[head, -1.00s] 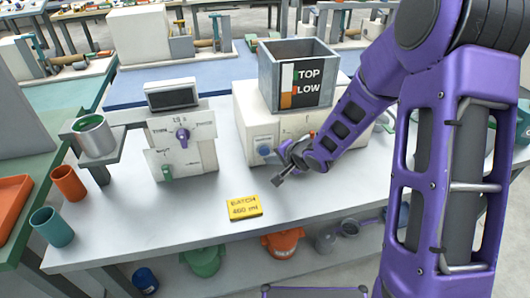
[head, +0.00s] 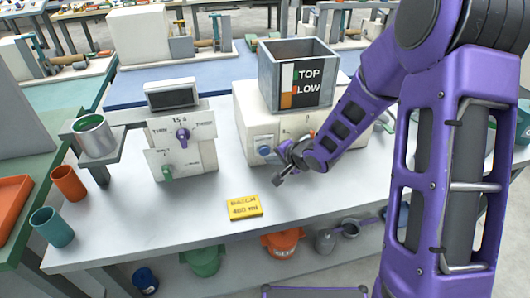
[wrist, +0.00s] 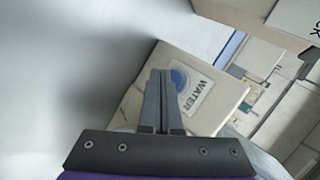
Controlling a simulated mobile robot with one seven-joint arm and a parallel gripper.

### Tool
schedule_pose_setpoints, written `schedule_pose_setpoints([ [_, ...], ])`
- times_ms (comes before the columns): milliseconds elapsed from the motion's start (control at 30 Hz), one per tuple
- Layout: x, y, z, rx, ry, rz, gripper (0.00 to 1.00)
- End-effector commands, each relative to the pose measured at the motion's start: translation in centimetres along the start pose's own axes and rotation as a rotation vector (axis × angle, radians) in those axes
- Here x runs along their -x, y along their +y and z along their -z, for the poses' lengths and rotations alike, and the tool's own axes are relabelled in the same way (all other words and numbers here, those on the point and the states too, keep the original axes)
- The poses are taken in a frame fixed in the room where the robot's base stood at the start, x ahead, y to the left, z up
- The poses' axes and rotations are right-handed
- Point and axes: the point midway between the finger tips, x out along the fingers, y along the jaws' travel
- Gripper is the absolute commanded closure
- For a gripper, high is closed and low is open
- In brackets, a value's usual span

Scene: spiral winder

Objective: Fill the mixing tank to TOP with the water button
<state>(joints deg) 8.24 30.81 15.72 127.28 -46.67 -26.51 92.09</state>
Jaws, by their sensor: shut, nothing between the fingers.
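The mixing tank (head: 283,82) is a grey open box on a white block. Its front panel reads TOP and LOW beside a narrow gauge strip (head: 288,84), white above and orange below. The water level inside is hard to tell. The round blue water button (head: 265,150) is on the white block's front. The wrist view shows this button (wrist: 179,79) on a plate marked WATER. My gripper (head: 278,181) is shut and empty, in front of the block, slightly right of and below the button in the head view. In the wrist view its fingertips (wrist: 160,76) overlap the button's left side; contact cannot be told.
A yellow batch card (head: 244,206) lies on the table in front. A white dial unit (head: 183,145) and a metal cup on a stand (head: 96,138) are to the left. Orange (head: 68,182) and teal (head: 51,226) cups stand at the left edge. The table's front is mostly clear.

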Motion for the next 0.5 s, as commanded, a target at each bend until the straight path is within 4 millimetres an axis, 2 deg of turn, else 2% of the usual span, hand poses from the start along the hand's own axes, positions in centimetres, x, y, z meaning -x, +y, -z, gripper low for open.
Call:
schedule_pose_setpoints([
  [500, -0.47, -0.48, 0.45, -0.002, 0.0, 0.0, 1.0],
])
